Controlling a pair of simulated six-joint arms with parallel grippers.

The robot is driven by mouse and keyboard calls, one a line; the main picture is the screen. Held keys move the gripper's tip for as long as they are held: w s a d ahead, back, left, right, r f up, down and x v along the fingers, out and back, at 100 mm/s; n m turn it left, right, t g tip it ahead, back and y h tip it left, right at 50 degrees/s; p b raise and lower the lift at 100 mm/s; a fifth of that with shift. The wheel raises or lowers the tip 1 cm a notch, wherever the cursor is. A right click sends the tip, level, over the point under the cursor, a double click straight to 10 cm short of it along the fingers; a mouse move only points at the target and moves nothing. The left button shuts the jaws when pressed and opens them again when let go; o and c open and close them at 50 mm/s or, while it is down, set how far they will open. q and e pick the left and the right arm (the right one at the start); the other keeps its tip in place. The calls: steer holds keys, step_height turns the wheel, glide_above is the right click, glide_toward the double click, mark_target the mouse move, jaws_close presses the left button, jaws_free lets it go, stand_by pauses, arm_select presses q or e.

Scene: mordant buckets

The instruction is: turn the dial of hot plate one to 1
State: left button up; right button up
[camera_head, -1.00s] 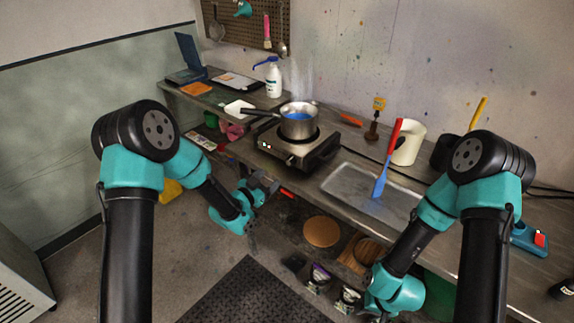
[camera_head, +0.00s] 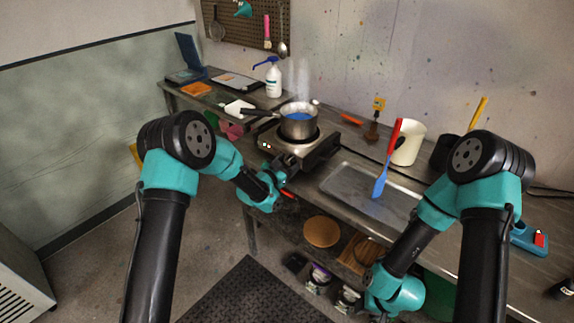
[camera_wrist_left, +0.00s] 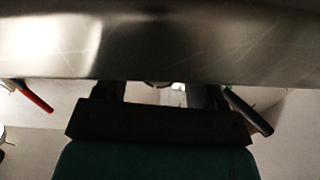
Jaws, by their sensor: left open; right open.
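The hot plate (camera_head: 322,152) stands on the metal bench with a steel pot (camera_head: 298,128) of blue liquid on it. Two small lights glow on its front left. My left gripper (camera_head: 287,166) is open at the front face of the hot plate and covers part of it. The dial cannot be made out in the head view. In the left wrist view, a broad metal surface fills the top, and my left gripper (camera_wrist_left: 160,93) points at it. A small rounded edge shows between its fingers, too little to identify. My right gripper is hidden below the right wrist.
A metal tray (camera_head: 345,180) with a blue and red spatula (camera_head: 381,183) lies right of the hot plate. A white pitcher (camera_head: 408,146) stands behind it. The pot handle (camera_head: 260,112) sticks out left.

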arm_select(q)
steer(key=shift+c, duration=0.4)
steer(key=c, duration=0.8)
steer(key=shift+n, duration=2.2)
steer(key=shift+c, duration=0.2)
steer(key=o, duration=0.9)
steer(key=v, duration=1.7)
steer(key=shift+s+a, duration=0.15)
